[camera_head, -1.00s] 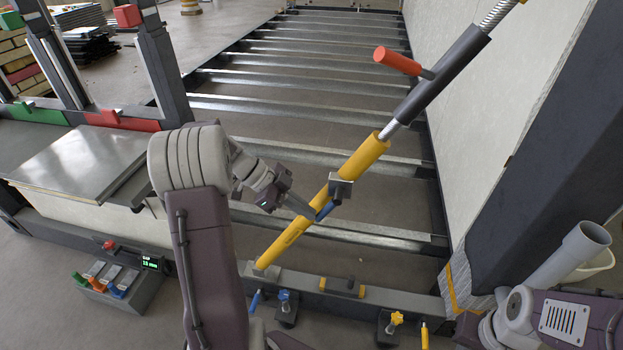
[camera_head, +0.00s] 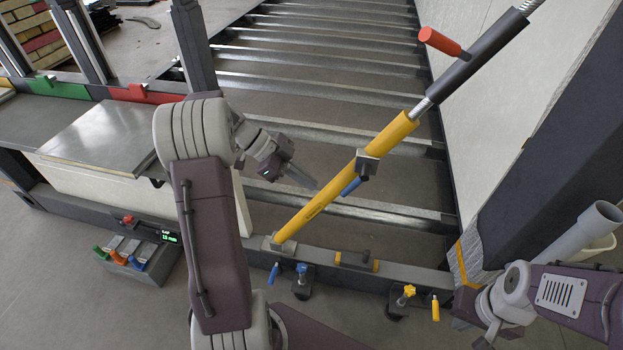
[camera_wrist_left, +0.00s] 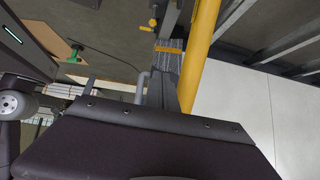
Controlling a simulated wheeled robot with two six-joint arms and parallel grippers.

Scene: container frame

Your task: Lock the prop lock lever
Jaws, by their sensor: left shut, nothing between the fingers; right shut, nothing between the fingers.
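A yellow prop tube (camera_head: 325,195) leans up to the right from the lower beam. A dark collar (camera_head: 367,165) sits around it, with a short blue lever (camera_head: 350,187) pointing down and left beside the tube. My left gripper (camera_head: 312,184) is shut and empty, just left of the blue lever, with a small gap. In the left wrist view the yellow tube (camera_wrist_left: 202,45) passes right of my shut fingers (camera_wrist_left: 162,90); I cannot make out the blue lever there. My right arm is at the lower right of the head view; its fingers do not show.
A red handle (camera_head: 440,42) sticks out from the prop's upper dark sleeve (camera_head: 462,75). Blue and yellow knobs and handles stand along the lower beam (camera_head: 400,275). A wall and dark post (camera_head: 545,170) stand right. A control box (camera_head: 150,262) stands left.

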